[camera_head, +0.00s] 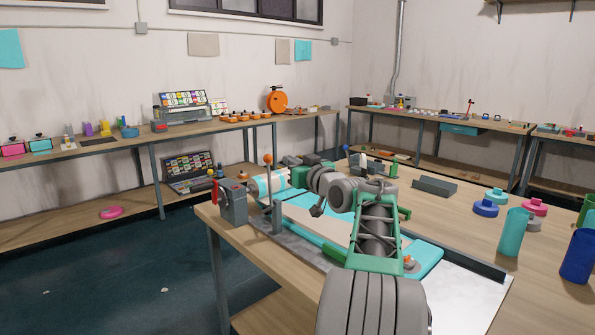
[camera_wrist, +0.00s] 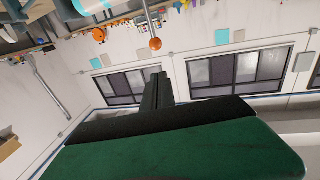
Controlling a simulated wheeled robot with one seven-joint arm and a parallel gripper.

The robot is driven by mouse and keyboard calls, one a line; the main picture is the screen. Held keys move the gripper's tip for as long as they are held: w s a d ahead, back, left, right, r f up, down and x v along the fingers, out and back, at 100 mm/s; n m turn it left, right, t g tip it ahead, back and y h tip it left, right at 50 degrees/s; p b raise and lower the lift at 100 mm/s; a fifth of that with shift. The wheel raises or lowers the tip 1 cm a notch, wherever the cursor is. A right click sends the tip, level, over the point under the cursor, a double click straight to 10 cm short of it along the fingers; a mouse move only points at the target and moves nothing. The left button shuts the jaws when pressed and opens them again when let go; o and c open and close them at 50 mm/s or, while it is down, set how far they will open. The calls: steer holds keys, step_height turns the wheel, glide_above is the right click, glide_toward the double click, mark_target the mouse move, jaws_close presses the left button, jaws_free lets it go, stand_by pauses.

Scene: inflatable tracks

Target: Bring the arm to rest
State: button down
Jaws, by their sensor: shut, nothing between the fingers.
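My gripper (camera_wrist: 157,78) shows in the wrist view as two dark fingers close together beyond a wide green body. It is shut and holds nothing. In the head view my grey and green arm reaches from the bottom edge over the near workbench (camera_head: 465,215) and bends to the left. The fingertips are hard to make out there. Below the arm is a machine with a turquoise bed (camera_head: 320,220) on a pale metal plate (camera_head: 465,290).
An orange ball on a post (camera_head: 267,158) stands at the machine's far left; it also shows beside my fingers in the wrist view (camera_wrist: 155,43). A grey box (camera_head: 232,203) is at the bench's left corner. Turquoise (camera_head: 513,232) and blue (camera_head: 578,256) cups stand right. Open floor lies left.

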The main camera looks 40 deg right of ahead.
steer(key=s, duration=0.3)
steer(key=shift+a+r, duration=0.2)
steer(key=shift+a, duration=0.15)
steer(key=s+a+f+n+g+y+p, duration=0.15)
steer(key=a+f+g+p, duration=0.3)
steer(key=a, duration=0.85)
steer(key=a+f+g+y+p, duration=0.25)
steer(key=a+f, duration=0.25)
steer(key=a, duration=0.8)
steer(key=s+a+f+g+p, duration=0.2)
steer(key=s+a+f+g, duration=0.2)
steer(key=s, duration=0.6)
steer(key=s+a+f+g+p, duration=0.3)
steer(key=s+a+f, duration=0.4)
steer(key=s, duration=0.4)
steer(key=shift+s+a+f+n+g+h, duration=0.15)
steer(key=shift+s+a+n+g+h, duration=0.2)
steer(key=shift+a, duration=0.55)
steer(key=shift+a, duration=0.1)
